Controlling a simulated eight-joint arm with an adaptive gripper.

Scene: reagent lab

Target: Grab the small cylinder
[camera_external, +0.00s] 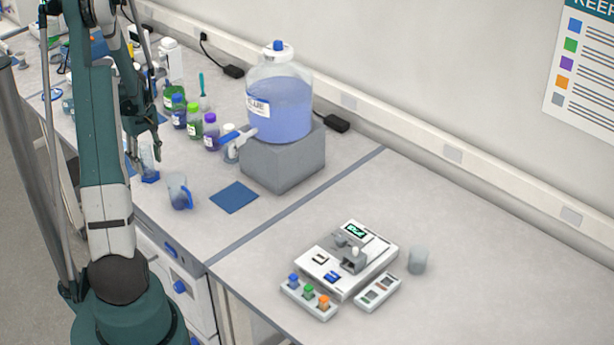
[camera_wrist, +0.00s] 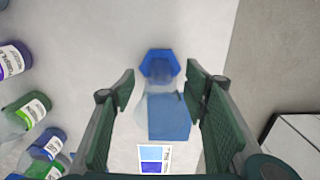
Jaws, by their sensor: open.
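A small clear cylinder with a blue hexagonal base stands on the bench in the external view (camera_external: 149,163), just below my gripper (camera_external: 144,140). In the wrist view its blue base (camera_wrist: 159,65) shows ahead, between and slightly beyond the fingertips. Its clear body is faint and hard to outline. My gripper (camera_wrist: 159,78) is open, with one green finger on each side of the cylinder and nothing clamped. A blue square (camera_wrist: 168,120) shows between the fingers; I cannot tell how it lies relative to the cylinder.
Several capped bottles stand nearby, including a purple one (camera_external: 212,132) and a green one (camera_wrist: 27,110). A beaker with a blue handle (camera_external: 178,192) stands close by. A large jug of blue liquid (camera_external: 279,105) sits on a grey block (camera_external: 283,160). A grey cup (camera_external: 418,260) stands far right.

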